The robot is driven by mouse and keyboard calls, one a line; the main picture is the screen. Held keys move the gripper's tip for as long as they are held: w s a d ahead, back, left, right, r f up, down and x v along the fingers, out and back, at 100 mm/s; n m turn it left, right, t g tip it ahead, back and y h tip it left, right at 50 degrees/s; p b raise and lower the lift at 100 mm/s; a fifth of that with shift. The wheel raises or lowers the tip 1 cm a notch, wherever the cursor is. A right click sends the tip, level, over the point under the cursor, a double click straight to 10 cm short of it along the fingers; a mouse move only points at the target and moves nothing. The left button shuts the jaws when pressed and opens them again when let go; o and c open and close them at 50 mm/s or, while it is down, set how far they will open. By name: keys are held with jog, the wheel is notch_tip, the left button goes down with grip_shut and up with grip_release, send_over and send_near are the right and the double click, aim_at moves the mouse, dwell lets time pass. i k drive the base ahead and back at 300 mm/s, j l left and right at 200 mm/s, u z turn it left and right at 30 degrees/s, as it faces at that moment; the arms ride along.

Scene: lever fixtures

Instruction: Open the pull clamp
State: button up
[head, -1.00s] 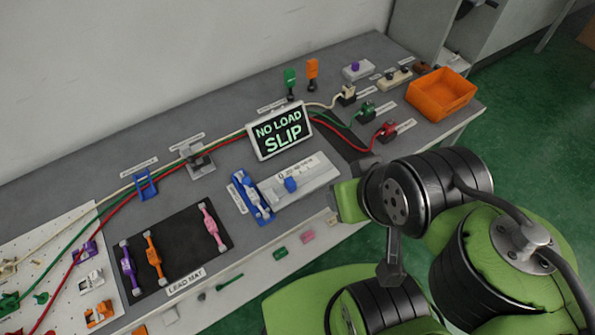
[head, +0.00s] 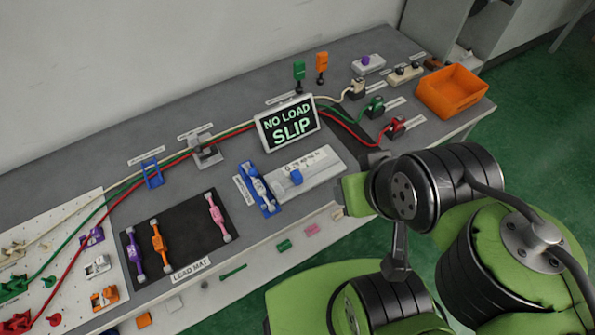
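A blue clamp-like fixture (head: 270,207) with a pale, whitish-blue piece along it sits at the left end of a light grey unit (head: 318,172) with a blue knob (head: 296,177). It looks like the pull clamp, but its label is too small to read. I cannot tell whether its lever is open or shut. A screen (head: 288,126) behind the unit reads "NO LOAD SLIP". My green and black arm fills the lower right, to the right of the fixture and apart from it in the picture. My gripper cannot be made out.
A black lead mat (head: 185,236) with purple, orange and pink leads lies left of the fixture. A blue stand (head: 152,173) and a grey fixture (head: 206,152) stand behind the mat. An orange bin (head: 452,92) and plugged cables are at the right. Small parts lie along the front.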

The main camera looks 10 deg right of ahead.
aim_at(252, 172)
jog(key=j+u, duration=0.55)
jog(key=u, duration=0.2)
jog(key=j+u, duration=0.4)
jog(key=l, duration=0.1)
